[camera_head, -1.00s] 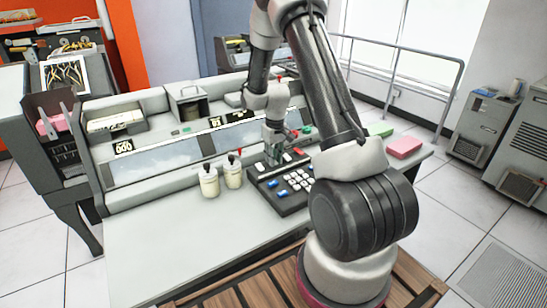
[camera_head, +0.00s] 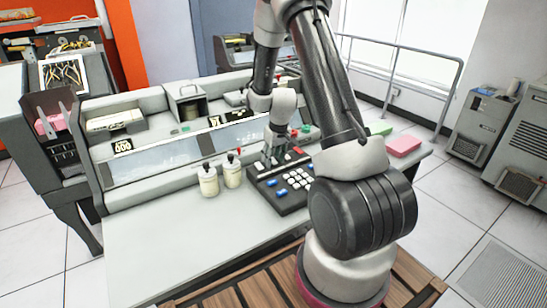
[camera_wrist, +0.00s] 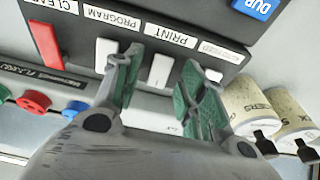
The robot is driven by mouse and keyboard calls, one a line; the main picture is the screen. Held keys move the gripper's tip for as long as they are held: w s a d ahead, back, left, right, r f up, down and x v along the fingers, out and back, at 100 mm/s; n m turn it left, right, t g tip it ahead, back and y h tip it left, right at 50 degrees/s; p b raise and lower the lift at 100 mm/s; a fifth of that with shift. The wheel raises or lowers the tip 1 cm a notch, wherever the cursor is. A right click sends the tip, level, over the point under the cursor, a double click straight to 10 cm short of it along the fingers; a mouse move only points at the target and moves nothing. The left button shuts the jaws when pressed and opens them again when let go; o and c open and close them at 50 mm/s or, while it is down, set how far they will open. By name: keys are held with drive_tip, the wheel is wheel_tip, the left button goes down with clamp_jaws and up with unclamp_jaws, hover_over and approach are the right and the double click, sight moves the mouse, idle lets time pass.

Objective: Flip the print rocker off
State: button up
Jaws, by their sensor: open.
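The black keypad panel (camera_head: 277,199) lies on the desk, with my gripper (camera_head: 275,161) over its back left part. In the wrist view my gripper (camera_wrist: 160,65) is open, with green-padded fingers spread and empty. The white print rocker (camera_wrist: 160,70), beside the label "PRINT" (camera_wrist: 171,36), appears between the two fingers. The white program rocker (camera_wrist: 104,54) is just left of the left finger. Another white rocker (camera_wrist: 213,75) is partly hidden by the right finger. I cannot tell whether the fingers touch the panel, or which way the print rocker is tipped.
A red rocker (camera_wrist: 45,42) sits at the panel's left in the wrist view. Two cream bottles (camera_head: 208,181) stand close left of the panel. Red and blue knobs (camera_wrist: 33,101) show at the wrist view's lower left. The front left desktop (camera_head: 160,245) is clear.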

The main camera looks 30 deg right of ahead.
drive_tip(key=v, duration=1.2)
drive_tip(key=s+a+r+t, duration=0.1)
drive_tip(key=s+a+r, duration=0.2)
drive_tip(key=s+r, duration=0.7)
drive_tip(key=s+a+r+t, duration=0.1)
drive_tip(key=s+a+r, duration=0.3)
drive_tip(key=s+r, duration=0.6)
drive_tip(key=s, duration=0.7)
drive_tip(key=shift+s+a, duration=0.2)
drive_tip(key=shift+s, duration=0.05)
